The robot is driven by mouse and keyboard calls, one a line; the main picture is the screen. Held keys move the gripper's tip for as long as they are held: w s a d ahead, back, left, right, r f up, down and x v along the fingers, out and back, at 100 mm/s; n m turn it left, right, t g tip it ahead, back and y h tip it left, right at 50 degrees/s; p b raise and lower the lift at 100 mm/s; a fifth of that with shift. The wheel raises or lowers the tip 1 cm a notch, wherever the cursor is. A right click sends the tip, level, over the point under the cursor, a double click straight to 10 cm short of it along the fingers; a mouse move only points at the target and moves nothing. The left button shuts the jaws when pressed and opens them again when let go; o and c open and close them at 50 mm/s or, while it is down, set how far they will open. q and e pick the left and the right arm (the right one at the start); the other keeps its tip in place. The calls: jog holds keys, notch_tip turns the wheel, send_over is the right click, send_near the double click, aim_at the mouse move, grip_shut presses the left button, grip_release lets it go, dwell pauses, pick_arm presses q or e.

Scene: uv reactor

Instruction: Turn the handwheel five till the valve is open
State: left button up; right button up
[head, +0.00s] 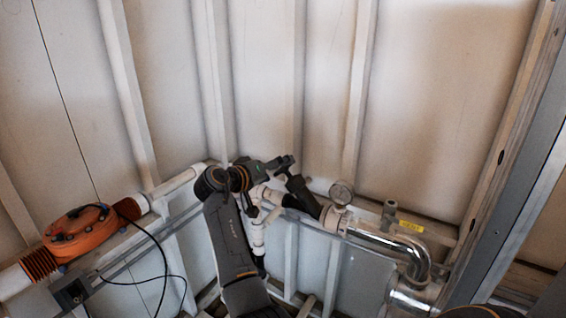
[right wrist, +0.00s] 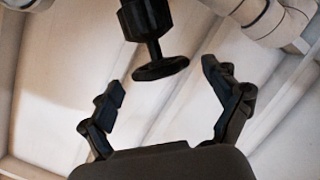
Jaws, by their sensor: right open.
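A black handwheel (right wrist: 160,68) on a dark stem shows in the right wrist view. It sits between and slightly beyond the spread fingertips of my right gripper (right wrist: 163,82), with clear gaps on both sides. In the head view my right gripper (head: 287,163) is at the pipe run, beside a black valve body (head: 303,197) that slants down to the right. The handwheel's rim is hard to make out there, partly hidden by the gripper. No number on the wheel is readable. My left gripper is not in view.
A pressure gauge (head: 341,192) and a shiny metal pipe (head: 385,240) stand right of the valve. An orange unit (head: 80,232) with black cables sits on the pipe at left. A yellow tag (head: 411,227) hangs at right. The ribbed wall rises close behind.

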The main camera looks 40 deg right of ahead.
aim_at(283, 168)
jog(key=shift+p+x, duration=0.35)
jog(key=shift+x, duration=1.25)
